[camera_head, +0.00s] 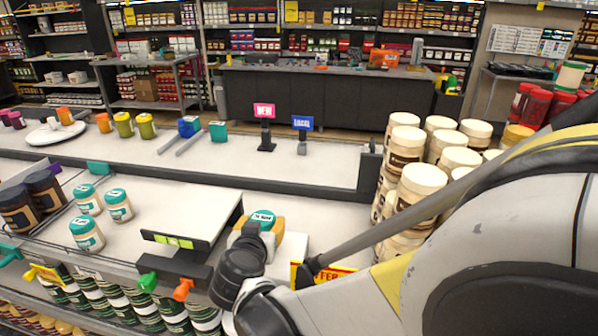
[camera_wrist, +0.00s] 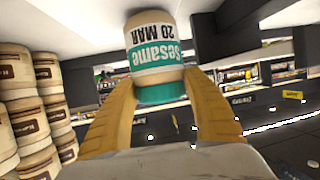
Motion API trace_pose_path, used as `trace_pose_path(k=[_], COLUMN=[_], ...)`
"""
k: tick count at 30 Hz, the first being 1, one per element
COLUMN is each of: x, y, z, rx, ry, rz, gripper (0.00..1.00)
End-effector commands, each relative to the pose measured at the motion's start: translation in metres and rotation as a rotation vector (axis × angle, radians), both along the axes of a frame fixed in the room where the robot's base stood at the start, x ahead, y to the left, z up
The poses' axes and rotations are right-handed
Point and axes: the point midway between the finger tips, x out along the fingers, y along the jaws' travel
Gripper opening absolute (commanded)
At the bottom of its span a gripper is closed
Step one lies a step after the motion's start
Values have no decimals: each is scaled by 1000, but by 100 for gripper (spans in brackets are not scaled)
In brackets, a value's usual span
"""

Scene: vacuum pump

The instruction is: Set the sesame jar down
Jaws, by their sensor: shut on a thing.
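The sesame jar (camera_wrist: 155,50) has a pale body, a teal and white label reading "Sesame 20 MAR" and a teal lid. In the wrist view it appears upside down between the two yellow fingers of my gripper (camera_wrist: 158,84), which is shut on it. In the head view only the jar's teal lid (camera_head: 263,217) shows clearly, upward, at my gripper (camera_head: 265,228); my wrist hides most of its body. It is over the pale counter (camera_head: 330,220), right of a white-topped stand (camera_head: 185,208). I cannot tell whether its base touches anything.
Several similar teal-labelled jars (camera_head: 88,235) stand on the left, near dark jars (camera_head: 45,188). Stacked cream-lidded jars (camera_head: 423,180) crowd the right. Small "NEW" (camera_head: 264,110) and "LOCAL" (camera_head: 302,122) signs stand behind.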

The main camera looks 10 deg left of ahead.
Motion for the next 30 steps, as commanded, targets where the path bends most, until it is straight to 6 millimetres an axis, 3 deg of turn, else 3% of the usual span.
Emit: trace_pose_path(k=[11,12,14,30], x=[0,0,0,3], y=[0,0,0,-4], z=[-8,-9,-8,0], rx=[0,0,0,1], ry=[-1,0,0,0], rz=[0,0,0,-1], gripper=[18,61,80,80])
